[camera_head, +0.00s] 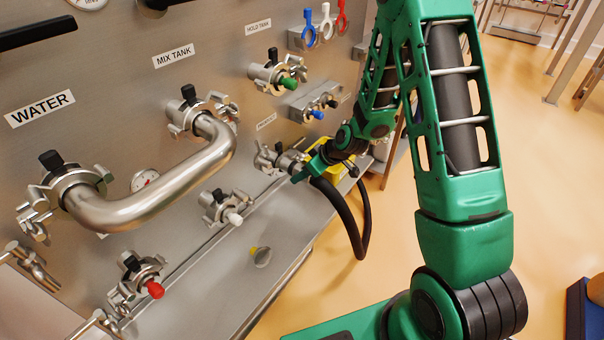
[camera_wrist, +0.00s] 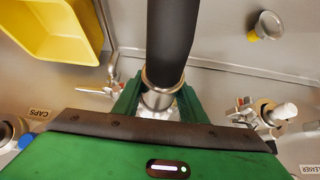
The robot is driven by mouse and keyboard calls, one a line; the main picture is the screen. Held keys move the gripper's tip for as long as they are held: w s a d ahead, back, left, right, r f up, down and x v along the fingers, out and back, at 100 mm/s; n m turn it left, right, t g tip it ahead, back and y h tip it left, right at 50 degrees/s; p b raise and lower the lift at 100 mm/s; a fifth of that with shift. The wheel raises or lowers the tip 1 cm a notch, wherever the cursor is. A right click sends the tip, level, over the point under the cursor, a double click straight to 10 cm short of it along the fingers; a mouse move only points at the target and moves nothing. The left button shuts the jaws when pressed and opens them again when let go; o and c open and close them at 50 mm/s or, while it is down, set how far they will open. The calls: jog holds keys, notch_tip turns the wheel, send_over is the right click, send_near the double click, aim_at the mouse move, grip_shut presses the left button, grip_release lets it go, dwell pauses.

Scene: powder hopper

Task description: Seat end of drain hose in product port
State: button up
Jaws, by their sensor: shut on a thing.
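My gripper (camera_head: 308,170) is shut on the drain hose near its metal end. The black hose (camera_head: 340,215) hangs from it in a loop below the panel. In the wrist view the hose (camera_wrist: 172,40) runs up from a metal collar (camera_wrist: 160,86), with the green fingers (camera_wrist: 158,100) on both sides. The product port (camera_head: 267,158), with its clamp, is on the steel panel under a small, hard-to-read label. The metal hose end (camera_head: 291,161) is in line with the port, close to it or touching. The gripper body hides the joint in the wrist view, so I cannot tell whether it is seated.
A bent steel pipe (camera_head: 165,190) joins the WATER and MIX TANK ports. Ports with green (camera_head: 289,83), white (camera_head: 235,218) and red (camera_head: 155,289) caps surround the area. A cap rack (camera_head: 315,103) is above; a yellow bin (camera_wrist: 55,28) is beside the gripper.

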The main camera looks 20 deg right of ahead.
jog(key=o, duration=1.5)
jog(key=shift+f, duration=0.2)
jog(key=v, duration=1)
jog(key=shift+s+d+r, duration=0.1)
jog(key=shift+s+r, duration=0.05)
jog(key=shift+r, duration=0.2)
